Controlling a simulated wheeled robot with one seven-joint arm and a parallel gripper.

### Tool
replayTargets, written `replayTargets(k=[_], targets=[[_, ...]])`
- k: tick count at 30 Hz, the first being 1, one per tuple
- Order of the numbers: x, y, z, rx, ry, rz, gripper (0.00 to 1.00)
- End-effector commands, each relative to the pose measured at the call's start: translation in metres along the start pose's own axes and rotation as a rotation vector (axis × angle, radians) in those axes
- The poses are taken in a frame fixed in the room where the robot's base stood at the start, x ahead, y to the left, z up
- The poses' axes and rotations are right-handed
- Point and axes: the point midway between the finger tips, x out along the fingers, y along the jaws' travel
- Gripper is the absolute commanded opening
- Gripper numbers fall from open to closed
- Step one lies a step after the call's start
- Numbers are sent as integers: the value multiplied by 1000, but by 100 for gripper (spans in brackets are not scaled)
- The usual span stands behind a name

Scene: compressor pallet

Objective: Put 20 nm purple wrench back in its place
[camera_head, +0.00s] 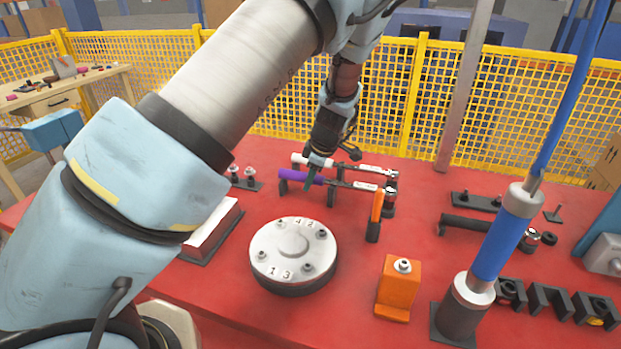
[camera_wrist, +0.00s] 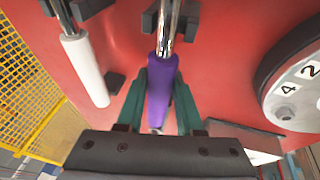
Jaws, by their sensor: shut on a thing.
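The purple-handled wrench (camera_head: 301,178) lies level along the black supports of the wrench rack (camera_head: 331,195) in the head view. In the wrist view its purple handle (camera_wrist: 160,88) runs between the green fingers of my gripper (camera_wrist: 160,85), which are shut on it. My gripper (camera_head: 311,172) comes down on the handle from above in the head view. The metal shaft passes at a black forked support (camera_wrist: 150,22); I cannot tell whether it is fully seated. A white-handled wrench (camera_head: 313,160) lies parallel behind it, and also shows in the wrist view (camera_wrist: 86,70).
A round numbered plate (camera_head: 293,255) stands in front of the rack. An orange-handled tool (camera_head: 376,210) stands upright to the right, and an orange block (camera_head: 397,285) is nearer. A blue post tool (camera_head: 497,245) rises at the right. A yellow mesh fence (camera_head: 390,100) closes the back.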

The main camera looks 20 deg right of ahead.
Motion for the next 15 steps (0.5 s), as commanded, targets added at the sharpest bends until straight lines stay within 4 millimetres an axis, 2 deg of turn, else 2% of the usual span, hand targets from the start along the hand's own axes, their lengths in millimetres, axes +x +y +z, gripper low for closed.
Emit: replayTargets(k=[8,9,15], targets=[[5,-1,2,0,0,1,0],[4,0,1,0,0,2,39],[4,-1,1,0,0,1,62]])
